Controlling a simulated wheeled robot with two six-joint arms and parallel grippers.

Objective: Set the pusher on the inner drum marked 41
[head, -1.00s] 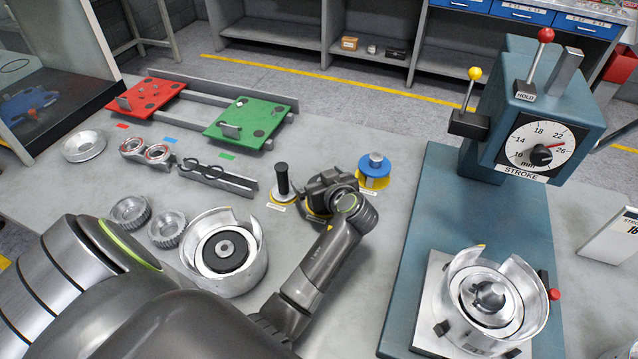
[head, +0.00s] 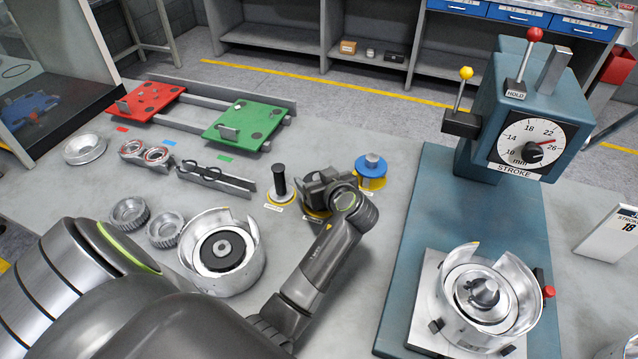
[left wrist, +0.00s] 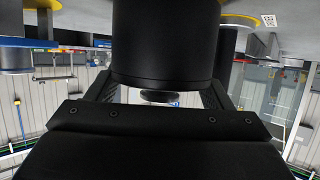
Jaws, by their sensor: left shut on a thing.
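My left gripper (head: 322,188) is shut on a black cylindrical piece, seen large in the left wrist view (left wrist: 165,45). It stands in the middle of a row of three tools; a yellow rim shows under it, and the gripper hides most of it. I cannot tell whether it is the pusher or whether it is lifted. To its left is a tool with a black handle (head: 279,180); to its right is a blue-topped tool (head: 371,172). One drum assembly (head: 222,250) stands on the bench, another (head: 487,297) under the press. No 41 is readable. The right gripper is out of view.
The teal press (head: 530,110) with a stroke dial stands at right. Two gear rings (head: 165,229), a metal ring (head: 84,149), a rack (head: 215,178) and red (head: 150,99) and green (head: 245,125) plates lie at left. Bare bench lies between the tools and the press.

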